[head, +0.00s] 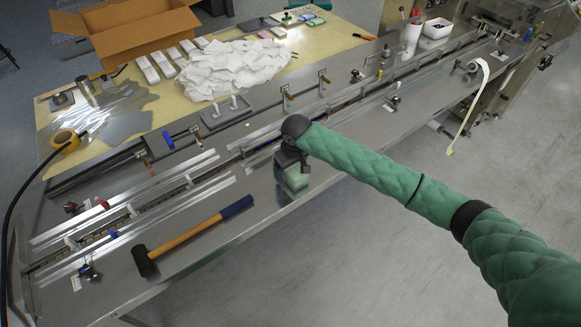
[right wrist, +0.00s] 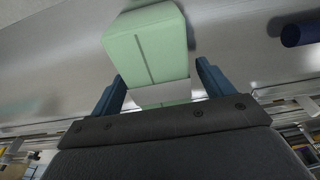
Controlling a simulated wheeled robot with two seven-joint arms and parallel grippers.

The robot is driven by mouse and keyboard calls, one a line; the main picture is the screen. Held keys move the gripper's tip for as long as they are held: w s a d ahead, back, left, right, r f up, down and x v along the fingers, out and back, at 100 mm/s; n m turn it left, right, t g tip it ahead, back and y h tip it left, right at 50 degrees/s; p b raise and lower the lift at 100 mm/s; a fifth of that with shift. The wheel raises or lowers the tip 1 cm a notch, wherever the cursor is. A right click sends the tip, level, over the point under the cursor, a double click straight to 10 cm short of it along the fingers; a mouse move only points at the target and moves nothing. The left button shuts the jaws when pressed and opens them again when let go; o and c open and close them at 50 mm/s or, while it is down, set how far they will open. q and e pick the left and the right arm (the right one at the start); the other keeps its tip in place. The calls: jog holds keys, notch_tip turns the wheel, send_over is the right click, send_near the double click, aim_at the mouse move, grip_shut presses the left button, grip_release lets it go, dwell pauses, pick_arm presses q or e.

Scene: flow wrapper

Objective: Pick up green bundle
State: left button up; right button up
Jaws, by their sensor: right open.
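The green bundle (head: 296,183) stands on the steel table near its front edge, just below my right gripper (head: 288,168). In the right wrist view the pale green bundle (right wrist: 147,48) has a dark seam down its face and a whitish band near its gripper-side end. The fingers of my right gripper (right wrist: 161,72) are apart, one on each side of that end. I cannot tell whether they touch it. My left gripper is not in view.
A mallet (head: 190,235) lies on the table left of the bundle. The conveyor's metal guide rails (head: 130,222) run behind it. A cardboard box (head: 125,27) and a white pile (head: 232,68) are on the yellow table. Bare steel surrounds the bundle.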

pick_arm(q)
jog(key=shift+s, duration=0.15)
pick_arm(e)
jog(key=shift+f, duration=0.2)
jog(key=c, duration=1.1)
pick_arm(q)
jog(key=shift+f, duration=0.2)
pick_arm(e)
jog(key=shift+o, duration=0.2)
jog(key=shift+r, duration=0.15)
